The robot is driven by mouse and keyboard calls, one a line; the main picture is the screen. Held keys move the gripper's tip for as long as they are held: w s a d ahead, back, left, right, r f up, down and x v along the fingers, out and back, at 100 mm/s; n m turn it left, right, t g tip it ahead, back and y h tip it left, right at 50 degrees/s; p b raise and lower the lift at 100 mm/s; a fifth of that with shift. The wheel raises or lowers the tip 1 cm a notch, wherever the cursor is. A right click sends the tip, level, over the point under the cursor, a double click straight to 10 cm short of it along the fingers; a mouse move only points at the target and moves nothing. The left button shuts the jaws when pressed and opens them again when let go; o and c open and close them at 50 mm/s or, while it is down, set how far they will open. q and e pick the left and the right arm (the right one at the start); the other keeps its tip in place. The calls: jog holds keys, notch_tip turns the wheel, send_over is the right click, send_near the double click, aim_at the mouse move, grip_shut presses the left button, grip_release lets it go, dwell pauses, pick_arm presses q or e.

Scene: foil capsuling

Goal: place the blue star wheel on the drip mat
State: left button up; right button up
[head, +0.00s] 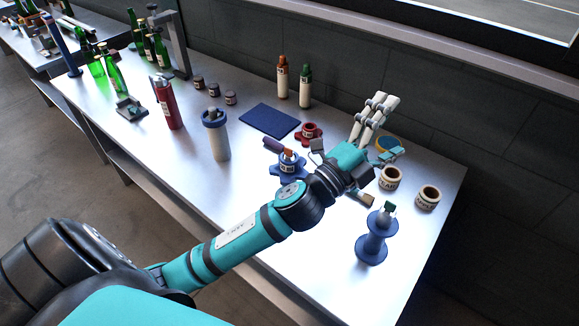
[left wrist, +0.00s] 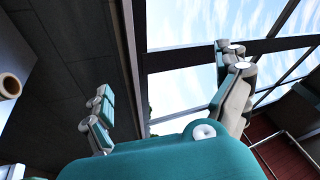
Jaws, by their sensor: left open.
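The blue star wheel (head: 285,171) lies on the metal table in the head view, left of my left wrist. It has a labelled hub, and a dark-handled tool behind it overlaps it in the picture. The drip mat appears to be the flat dark blue mat (head: 269,121), lying bare farther back and left. My left gripper (head: 384,127) is open and empty, raised above the table's right part, to the right of the wheel and apart from it. Its spread fingers (left wrist: 165,90) show in the left wrist view against wall and window. My right gripper is not in view.
A red star wheel (head: 309,132) lies between mat and gripper. Two capped bottles (head: 283,80) stand behind. A blue-topped cylinder (head: 216,140) and red bottle (head: 168,103) stand left.

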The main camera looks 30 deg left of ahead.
pick_arm(q)
jog(key=s+d+r+m+g+h, duration=0.2)
jog(key=d+r+m+g+h, duration=0.5)
jog(key=m+h, duration=0.65)
jog(key=m+g+y, duration=1.3)
jog(key=m+y, duration=0.8)
send_over(290, 162)
jog(key=w+a, duration=0.2)
notch_tip(290, 162, down, 14)
jog(key=shift+s+d+r, duration=0.1)
jog(key=shift+s, duration=0.05)
notch_tip(290, 162, down, 7)
jog(key=shift+r+p, duration=0.2)
jog(key=shift+p, duration=0.85)
jog(key=shift+d+f+p, duration=0.1)
jog(key=shift+f+p, duration=0.3)
jog(key=shift+f, duration=0.1)
jog(key=f+p, duration=0.2)
jog(key=f, duration=0.1)
jog(key=shift+s+d+f, duration=0.15)
jog(key=shift+d+f, duration=0.05)
jog(key=shift+f, duration=0.55)
jog(key=c, duration=1.1)
